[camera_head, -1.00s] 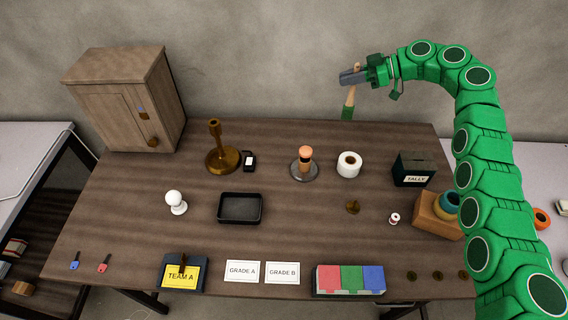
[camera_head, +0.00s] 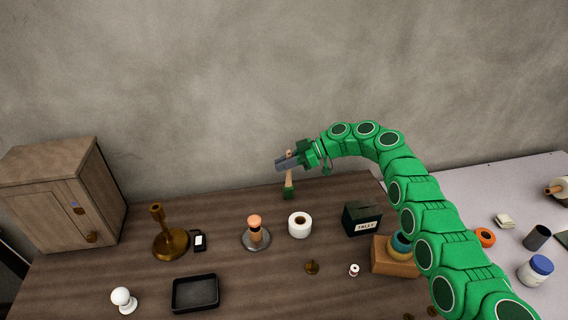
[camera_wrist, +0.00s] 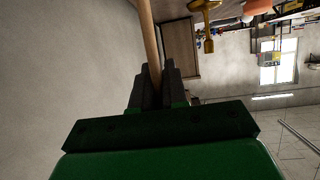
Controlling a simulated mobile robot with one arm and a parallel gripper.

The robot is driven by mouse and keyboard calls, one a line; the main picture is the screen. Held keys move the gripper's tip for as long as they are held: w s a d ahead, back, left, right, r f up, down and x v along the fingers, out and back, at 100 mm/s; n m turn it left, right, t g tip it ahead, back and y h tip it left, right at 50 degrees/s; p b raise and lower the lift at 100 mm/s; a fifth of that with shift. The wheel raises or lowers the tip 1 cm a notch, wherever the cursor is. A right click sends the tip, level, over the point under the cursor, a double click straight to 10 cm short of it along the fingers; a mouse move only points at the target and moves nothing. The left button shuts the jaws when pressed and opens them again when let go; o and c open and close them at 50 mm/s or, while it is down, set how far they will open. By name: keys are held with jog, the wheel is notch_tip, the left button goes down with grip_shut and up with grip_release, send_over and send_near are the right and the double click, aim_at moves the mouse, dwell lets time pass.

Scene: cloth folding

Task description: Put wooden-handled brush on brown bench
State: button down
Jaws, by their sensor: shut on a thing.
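The wooden-handled brush (camera_head: 289,182) has a light wooden handle and a green end that hangs down. My gripper (camera_head: 287,162) is shut on its handle and holds it upright near the back edge of the brown bench (camera_head: 228,204). In the head view the green end overlaps the bench's back edge; I cannot tell whether it touches. In the wrist view the handle (camera_wrist: 149,40) runs up from between the two dark fingers, and the brush's green end is not visible there.
A paper roll (camera_head: 300,224), a peach-topped stand (camera_head: 255,234), a brass candlestick (camera_head: 168,236), a black tray (camera_head: 195,293) and a dark tally box (camera_head: 361,218) stand on the bench. A wooden cabinet (camera_head: 62,195) is at the left. A pale table (camera_head: 462,202) is at the right.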

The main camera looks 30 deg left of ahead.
jog(key=c, duration=1.1)
grip_release()
jog(key=shift+f, duration=0.15)
jog(key=shift+c, duration=0.2)
jog(key=shift+w+d+r, duration=0.1)
jog(key=shift+r, duration=0.1)
jog(key=v, duration=1.1)
jog(key=shift+w+d, duration=0.25)
jog(key=shift+d, duration=0.05)
jog(key=shift+r, duration=0.1)
